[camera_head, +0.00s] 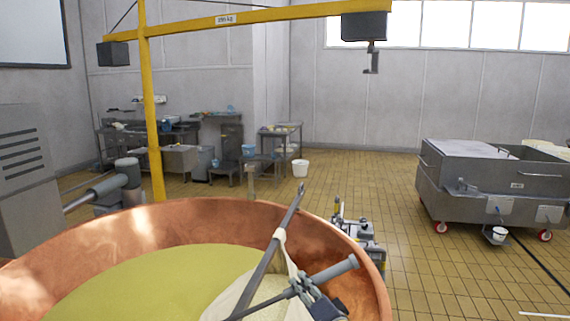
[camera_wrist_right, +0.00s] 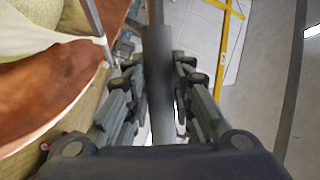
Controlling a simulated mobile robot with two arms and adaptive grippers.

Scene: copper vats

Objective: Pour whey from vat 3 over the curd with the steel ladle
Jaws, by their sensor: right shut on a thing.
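The copper vat (camera_head: 205,218) fills the lower part of the head view and holds yellow-green whey (camera_head: 150,285). At its right side a pale cloth (camera_head: 235,292) hangs from a grey bar (camera_head: 292,208), with pale curd (camera_head: 266,291) showing in it. My right gripper (camera_head: 312,290) is at the vat's right rim, shut on a thick grey handle (camera_head: 338,269), seemingly the steel ladle's. In the right wrist view the handle (camera_wrist_right: 158,85) stands between the fingers. The ladle's bowl cannot be made out. My left gripper is not in view.
A steel cart (camera_head: 490,185) on red wheels stands at the right. A yellow hoist post (camera_head: 151,120) rises behind the vat. Grey equipment (camera_head: 358,240) shows just beyond the right rim.

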